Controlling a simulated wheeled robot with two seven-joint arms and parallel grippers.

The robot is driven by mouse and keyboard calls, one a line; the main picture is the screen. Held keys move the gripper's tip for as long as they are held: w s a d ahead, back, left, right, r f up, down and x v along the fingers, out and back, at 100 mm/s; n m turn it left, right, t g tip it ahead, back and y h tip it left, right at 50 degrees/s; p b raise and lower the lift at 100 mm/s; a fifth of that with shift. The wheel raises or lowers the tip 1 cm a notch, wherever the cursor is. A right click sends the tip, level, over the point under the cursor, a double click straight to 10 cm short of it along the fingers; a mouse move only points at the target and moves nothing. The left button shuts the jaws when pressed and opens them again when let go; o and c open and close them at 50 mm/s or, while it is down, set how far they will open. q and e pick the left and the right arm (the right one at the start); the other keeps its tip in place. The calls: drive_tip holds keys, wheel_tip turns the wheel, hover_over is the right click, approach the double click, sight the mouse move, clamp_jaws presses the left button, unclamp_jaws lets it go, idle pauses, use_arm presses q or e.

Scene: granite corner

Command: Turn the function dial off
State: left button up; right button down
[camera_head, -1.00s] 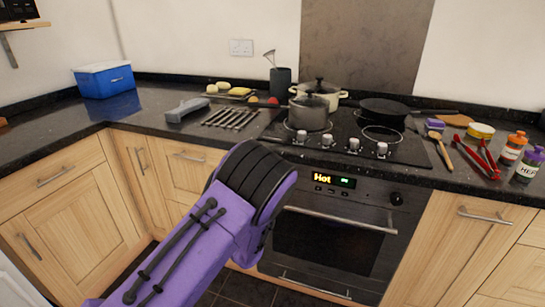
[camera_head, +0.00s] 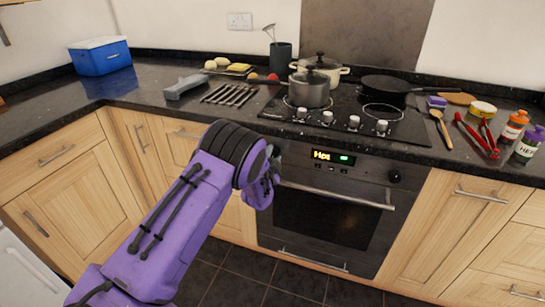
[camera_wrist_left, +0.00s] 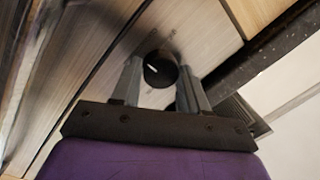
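The oven's control panel (camera_head: 352,168) has a lit display (camera_head: 331,156) with "Hot" and green characters. A black dial (camera_head: 395,176) shows at the panel's right end. In the left wrist view, a round black dial (camera_wrist_left: 160,69) with a white pointer mark lies between my left gripper's two fingers (camera_wrist_left: 160,85). Small gaps show beside it, and the fingers are apart. In the head view my left gripper (camera_head: 276,152) is at the panel's left end, mostly hidden by my purple arm; that dial is hidden there. My right gripper is out of view.
The hob (camera_head: 350,115) above has several silver knobs along its front, with a pot (camera_head: 309,90) and a frying pan (camera_head: 385,84) on it. The oven handle (camera_head: 337,195) runs below the panel. The floor (camera_head: 240,275) in front is clear.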

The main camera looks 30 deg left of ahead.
use_arm(q)
drive_tip(key=c, duration=0.5)
drive_tip(key=shift+o, duration=0.2)
